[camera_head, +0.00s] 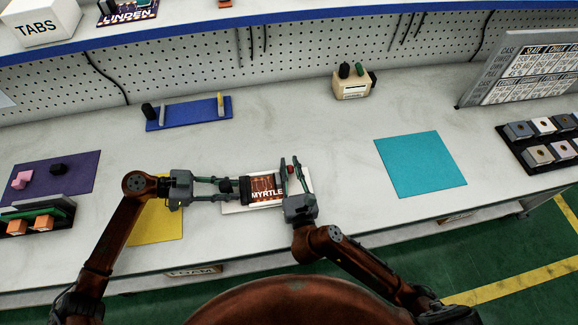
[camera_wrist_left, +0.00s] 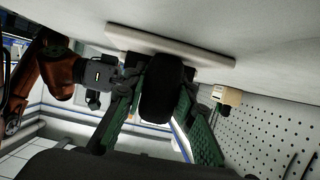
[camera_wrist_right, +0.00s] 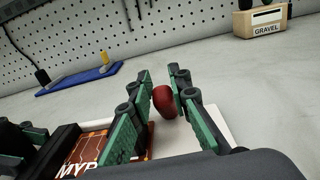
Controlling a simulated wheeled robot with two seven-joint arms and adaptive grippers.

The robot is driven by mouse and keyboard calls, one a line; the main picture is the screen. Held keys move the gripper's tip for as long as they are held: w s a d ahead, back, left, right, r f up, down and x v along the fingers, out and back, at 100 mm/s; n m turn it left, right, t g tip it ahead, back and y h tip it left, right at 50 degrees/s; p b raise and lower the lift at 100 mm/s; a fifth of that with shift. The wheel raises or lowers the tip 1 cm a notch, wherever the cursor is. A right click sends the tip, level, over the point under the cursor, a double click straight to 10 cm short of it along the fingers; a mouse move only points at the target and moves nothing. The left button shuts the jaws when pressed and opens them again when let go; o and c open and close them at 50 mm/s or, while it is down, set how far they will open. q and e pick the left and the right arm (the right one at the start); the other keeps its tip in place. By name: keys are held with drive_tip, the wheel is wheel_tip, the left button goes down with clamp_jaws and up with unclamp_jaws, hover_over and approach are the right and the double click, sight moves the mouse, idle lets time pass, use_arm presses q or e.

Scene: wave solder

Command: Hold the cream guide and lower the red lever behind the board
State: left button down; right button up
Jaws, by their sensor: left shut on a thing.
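The MYRTLE board (camera_head: 264,189), brown with white lettering, lies on a cream guide (camera_head: 304,184); the guide also shows in the right wrist view (camera_wrist_right: 218,124). My left gripper (camera_head: 226,188) is shut on a black rounded handle (camera_wrist_left: 164,92) at the guide's left end. The red lever knob (camera_wrist_right: 165,101) stands at the board's right side in the head view (camera_head: 290,169). My right gripper (camera_head: 290,162) is open, with its green fingers on either side of the red knob. Whether a finger touches the knob is unclear. The lever's lower part is hidden.
A yellow mat (camera_head: 157,222) lies left of the guide, a cyan mat (camera_head: 421,164) right. A blue stand (camera_head: 188,113) and a beige GRAVEL box (camera_head: 352,89) are behind. A purple mat (camera_head: 75,176) lies far left. The bench between guide and cyan mat is clear.

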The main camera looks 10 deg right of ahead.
drive_tip(key=o, duration=0.3)
drive_tip(key=shift+f, duration=0.3)
drive_tip(key=shift+o, duration=1.4)
drive_tip(key=shift+a, duration=0.15)
drive_tip(key=s, duration=0.9)
drive_tip(key=shift+s+a, duration=0.2)
drive_tip(key=shift+s, duration=0.6)
drive_tip(key=shift+s+d+r, duration=0.1)
drive_tip(key=shift+s+d, duration=0.3)
drive_tip(key=shift+s, duration=0.2)
